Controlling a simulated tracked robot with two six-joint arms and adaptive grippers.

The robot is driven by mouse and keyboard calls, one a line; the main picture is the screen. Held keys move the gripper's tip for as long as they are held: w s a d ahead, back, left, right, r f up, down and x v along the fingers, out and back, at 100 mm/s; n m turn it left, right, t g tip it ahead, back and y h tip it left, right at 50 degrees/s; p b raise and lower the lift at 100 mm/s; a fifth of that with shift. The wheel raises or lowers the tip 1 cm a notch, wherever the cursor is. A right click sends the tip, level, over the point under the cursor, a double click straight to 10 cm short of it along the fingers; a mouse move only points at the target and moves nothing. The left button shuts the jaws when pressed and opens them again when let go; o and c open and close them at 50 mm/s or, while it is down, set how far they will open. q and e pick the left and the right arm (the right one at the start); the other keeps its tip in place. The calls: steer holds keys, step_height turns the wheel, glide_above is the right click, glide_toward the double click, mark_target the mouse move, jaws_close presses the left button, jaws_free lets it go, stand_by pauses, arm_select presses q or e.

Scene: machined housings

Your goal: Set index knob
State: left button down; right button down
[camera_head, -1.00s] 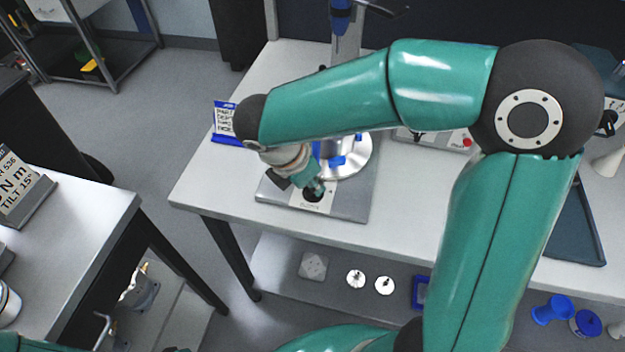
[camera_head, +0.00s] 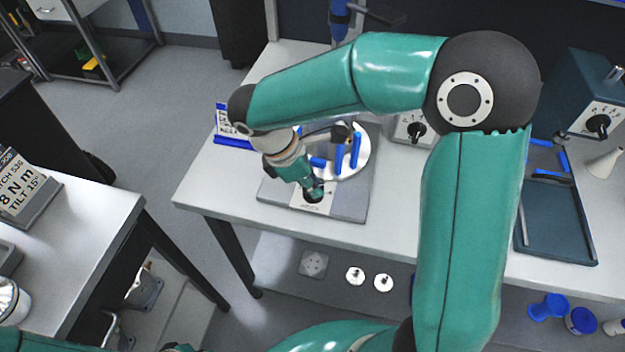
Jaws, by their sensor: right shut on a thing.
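My right gripper (camera_head: 316,190) is at the front of a grey fixture base (camera_head: 349,205) on the white bench. It points down onto a small dark index knob (camera_head: 311,196) on a light plate and is shut on it. The fingers hide most of the knob, so its setting cannot be read. Behind it on the fixture is a round silver plate (camera_head: 357,168) with blue upright parts (camera_head: 340,158). My left gripper cannot be made out; only a bit of green arm shows at the bottom left.
A blue-framed sign (camera_head: 233,141) stands left of the fixture. A control box with a black knob (camera_head: 417,129) and a dark tray (camera_head: 560,225) are to the right. A second bench (camera_head: 85,235) is at the left. My right arm covers much of the middle.

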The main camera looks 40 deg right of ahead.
steer(key=shift+w+r+m, duration=0.1)
steer(key=shift+m, duration=0.2)
steer(key=c, duration=1.2)
jaws_free()
steer(key=v, duration=1.2)
